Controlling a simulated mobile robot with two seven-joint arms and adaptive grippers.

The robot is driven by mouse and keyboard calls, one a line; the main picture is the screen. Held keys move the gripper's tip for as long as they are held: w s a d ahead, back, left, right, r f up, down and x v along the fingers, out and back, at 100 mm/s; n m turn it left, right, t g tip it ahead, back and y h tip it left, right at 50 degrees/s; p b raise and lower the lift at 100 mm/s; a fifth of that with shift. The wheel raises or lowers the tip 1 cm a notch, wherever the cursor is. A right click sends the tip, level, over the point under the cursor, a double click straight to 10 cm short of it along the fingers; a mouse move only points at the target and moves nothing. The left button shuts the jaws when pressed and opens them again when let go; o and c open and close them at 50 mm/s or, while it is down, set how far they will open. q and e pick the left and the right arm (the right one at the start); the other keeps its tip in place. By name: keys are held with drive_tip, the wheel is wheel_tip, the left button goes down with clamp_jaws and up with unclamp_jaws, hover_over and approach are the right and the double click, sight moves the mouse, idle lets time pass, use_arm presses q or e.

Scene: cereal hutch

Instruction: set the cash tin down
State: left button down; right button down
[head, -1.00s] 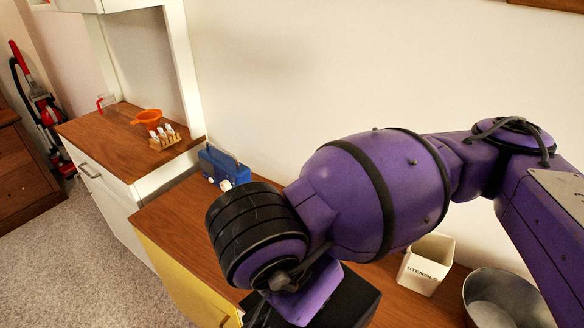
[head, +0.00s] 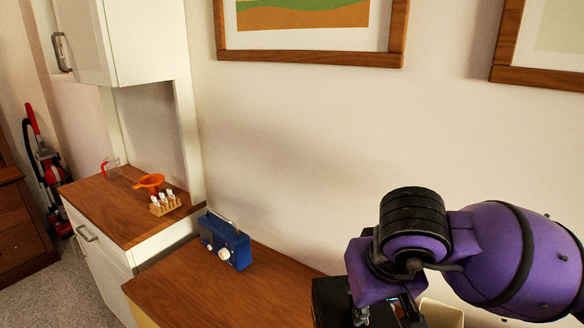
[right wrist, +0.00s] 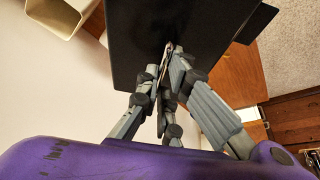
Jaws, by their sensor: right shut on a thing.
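The cash tin is a black box (head: 325,298), low and right of centre in the head view, cut off by the bottom edge. It fills the top middle of the right wrist view (right wrist: 190,25). My right gripper (right wrist: 168,52) is shut on it, the fingers meeting at its near side. In the head view my right wrist and arm hide much of the tin. I cannot tell how far its underside is from the wooden counter (head: 220,290). My left gripper is not in view.
A blue radio (head: 226,241) stands on the counter's far left. The counter between it and the tin is clear. A cream utensil pot (head: 442,314) stands by my right arm. An orange funnel (head: 149,183) and a small bottle rack (head: 166,203) sit on the higher hutch top (head: 110,215).

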sight(385, 311)
drive_tip(key=shift+m, duration=0.5)
drive_tip(key=d, duration=0.2)
drive_tip(key=w+d, duration=0.1)
drive_tip(key=d, duration=0.1)
drive_tip(key=shift+r, duration=0.15)
drive_tip(key=shift+s+d+f, duration=0.15)
drive_tip(key=shift+d+f, duration=0.15)
drive_tip(key=shift+d, duration=0.2)
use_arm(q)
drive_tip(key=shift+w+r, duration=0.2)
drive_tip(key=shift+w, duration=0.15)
use_arm(e)
drive_tip(key=shift+f, duration=0.1)
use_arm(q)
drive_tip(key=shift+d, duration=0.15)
